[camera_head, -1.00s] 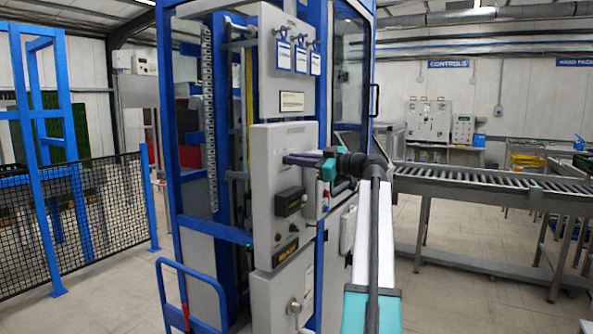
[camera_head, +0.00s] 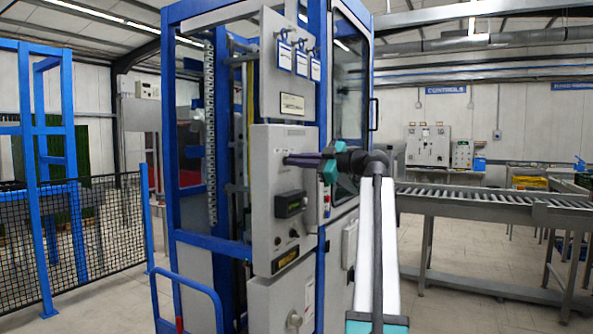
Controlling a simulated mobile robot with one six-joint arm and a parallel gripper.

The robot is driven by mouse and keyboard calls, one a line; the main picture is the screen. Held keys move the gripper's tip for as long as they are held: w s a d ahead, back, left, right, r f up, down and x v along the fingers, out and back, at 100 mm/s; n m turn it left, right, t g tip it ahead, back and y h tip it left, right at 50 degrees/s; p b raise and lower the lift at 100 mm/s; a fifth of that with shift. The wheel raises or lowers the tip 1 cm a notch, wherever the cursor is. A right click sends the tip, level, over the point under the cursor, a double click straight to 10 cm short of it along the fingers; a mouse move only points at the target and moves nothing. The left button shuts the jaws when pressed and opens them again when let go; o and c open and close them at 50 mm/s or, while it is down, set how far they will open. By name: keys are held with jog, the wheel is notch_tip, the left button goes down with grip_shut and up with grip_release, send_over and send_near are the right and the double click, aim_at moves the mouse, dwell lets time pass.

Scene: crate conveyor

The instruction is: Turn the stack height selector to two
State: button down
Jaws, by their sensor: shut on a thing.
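A grey control panel (camera_head: 262,190) stands on the front of the blue-framed machine. My gripper (camera_head: 289,160) reaches in from the right, and its dark purple fingers touch the upper part of this panel. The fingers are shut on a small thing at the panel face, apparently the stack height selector. The fingers hide it, so its pointer and the setting marks cannot be read. Below the fingers is a dark display box (camera_head: 290,204), its text too small to read.
Small knobs (camera_head: 293,233) and a yellow-lettered label (camera_head: 285,260) sit lower on the panel. Tags (camera_head: 300,62) hang above it. A blue rail (camera_head: 188,275) stands at front left, mesh fencing (camera_head: 100,225) further left. A roller conveyor (camera_head: 480,200) runs off right.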

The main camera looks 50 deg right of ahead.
jog(key=shift+n+b, duration=0.5)
jog(key=shift+b, duration=0.25)
jog(key=c, duration=1.9)
grip_release()
jog(key=shift+o, duration=0.2)
jog(key=shift+s, duration=0.1)
jog(key=b+v, duration=0.1)
jog(key=v, duration=1.2)
jog(key=shift+s, duration=0.35)
jog(key=shift+f, duration=0.1)
